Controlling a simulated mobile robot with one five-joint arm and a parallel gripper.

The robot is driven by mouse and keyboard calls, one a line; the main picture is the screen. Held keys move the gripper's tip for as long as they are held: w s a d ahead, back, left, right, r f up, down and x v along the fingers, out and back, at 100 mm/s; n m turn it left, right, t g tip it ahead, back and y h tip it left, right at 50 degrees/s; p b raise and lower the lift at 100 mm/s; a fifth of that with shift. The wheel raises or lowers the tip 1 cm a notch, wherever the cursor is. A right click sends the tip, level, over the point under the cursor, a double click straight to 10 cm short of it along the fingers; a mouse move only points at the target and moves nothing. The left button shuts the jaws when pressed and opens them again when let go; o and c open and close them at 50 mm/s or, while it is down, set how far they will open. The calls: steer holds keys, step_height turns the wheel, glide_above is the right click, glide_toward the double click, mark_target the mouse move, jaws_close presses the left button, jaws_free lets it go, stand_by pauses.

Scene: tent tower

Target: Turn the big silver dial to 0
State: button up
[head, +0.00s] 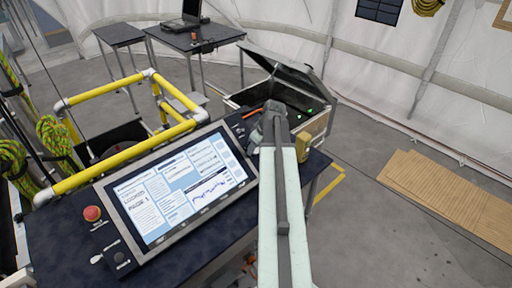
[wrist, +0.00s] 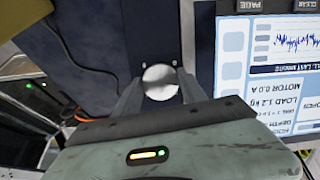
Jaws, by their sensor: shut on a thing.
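The big silver dial (wrist: 160,82) is a round, shiny knob on a dark panel, in the middle of the wrist view. My gripper (wrist: 160,88) has one finger on each side of the dial and is shut on it. No scale or number around the dial can be made out. In the head view my gripper (head: 272,110) is at the far right of the console, and my arm hides the dial there.
A console screen (head: 178,187) stands left of my arm, with a red button (head: 92,213) at its left. A yellow pipe frame (head: 130,155) is behind it. An open black case (head: 285,90) lies beyond my gripper. Wooden boards (head: 450,195) lie on the floor at right.

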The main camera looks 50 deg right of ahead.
steer(key=n+h, duration=0.1)
steer(key=n, duration=0.5)
steer(key=shift+a, duration=0.15)
steer(key=shift+n+t+h+b, duration=0.3)
steer(key=shift+n+h+b, duration=0.3)
steer(key=shift+n, duration=1.5)
steer(key=o, duration=1.4)
steer(key=shift+c, duration=0.2)
steer(key=shift+r, duration=0.1)
steer(key=p+v, duration=0.7)
steer(key=shift+s+r, duration=0.25)
steer(key=shift+s, duration=0.05)
